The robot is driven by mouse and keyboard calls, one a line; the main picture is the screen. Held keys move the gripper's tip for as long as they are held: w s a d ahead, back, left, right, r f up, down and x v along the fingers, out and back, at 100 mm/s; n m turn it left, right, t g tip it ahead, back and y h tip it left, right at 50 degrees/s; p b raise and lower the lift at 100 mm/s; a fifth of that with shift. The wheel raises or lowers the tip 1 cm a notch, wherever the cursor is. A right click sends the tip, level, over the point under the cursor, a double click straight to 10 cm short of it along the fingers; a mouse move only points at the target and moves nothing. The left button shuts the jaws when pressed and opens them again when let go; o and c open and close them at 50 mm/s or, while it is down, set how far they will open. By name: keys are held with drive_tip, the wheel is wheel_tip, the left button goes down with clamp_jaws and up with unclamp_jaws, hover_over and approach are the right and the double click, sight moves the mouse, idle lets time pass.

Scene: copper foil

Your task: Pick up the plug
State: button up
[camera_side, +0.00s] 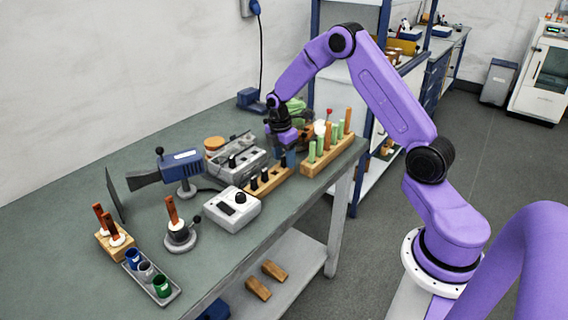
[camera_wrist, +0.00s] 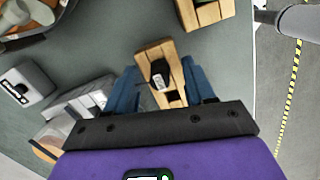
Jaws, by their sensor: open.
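A black plug-like piece (camera_wrist: 160,76) with a pale label stands in a wooden rack (camera_wrist: 145,58) in the wrist view. My gripper (camera_wrist: 162,82) is open, with one blue finger on each side of the rack and this piece. I cannot tell whether the fingers touch anything. In the side view, my gripper (camera_side: 288,156) is over the far end of the low wooden rack (camera_side: 275,182). Black pieces (camera_side: 264,175) stand in its nearer part, and my gripper hides the far end.
A wooden rack with green and orange sticks (camera_side: 330,152) stands just right of my gripper. A grey instrument (camera_side: 238,160) is to the left, and a white box with a black knob (camera_side: 232,210) is nearer. The bench's front edge is close.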

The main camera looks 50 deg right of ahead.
drive_tip(key=shift+f, duration=0.15)
clamp_jaws()
drive_tip(key=shift+r, duration=0.2)
